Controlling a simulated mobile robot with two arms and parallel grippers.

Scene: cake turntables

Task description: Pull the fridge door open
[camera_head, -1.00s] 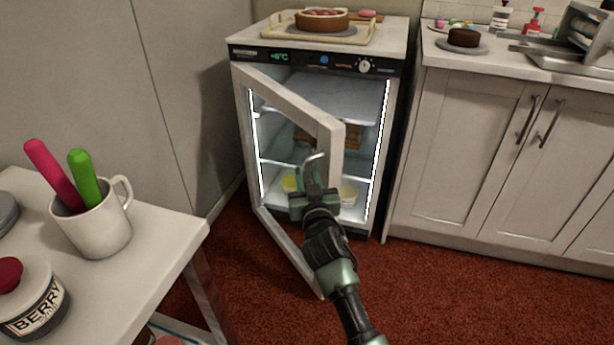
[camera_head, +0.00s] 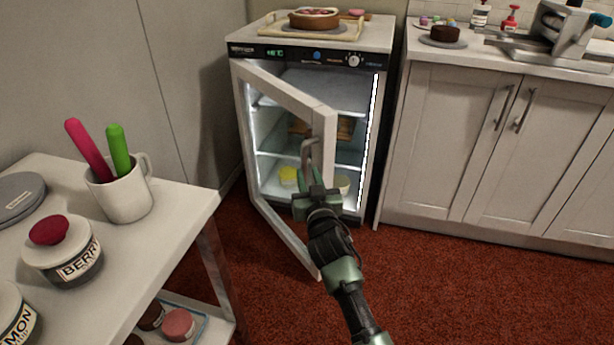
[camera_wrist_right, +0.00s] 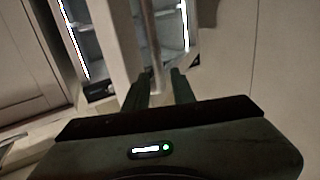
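The fridge door (camera_head: 322,165) is white-framed and stands ajar, swung out from its left side, with the lit inside of the fridge (camera_head: 360,215) showing behind it. My right gripper (camera_head: 316,175) is at the lower part of this handle. In the right wrist view, the two dark fingers (camera_wrist_right: 162,76) are apart, with a gap between them, and the handle (camera_wrist_right: 157,58) shows between or just beyond their tips; contact is unclear. My left gripper is not in view.
A white table (camera_head: 185,215) with a mug (camera_head: 122,198) and jars stands at the left. White cabinets (camera_head: 440,145) stand right of the fridge. A tray (camera_head: 270,27) with a cake is on the fridge top. Red floor (camera_head: 450,290) is clear at the front right.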

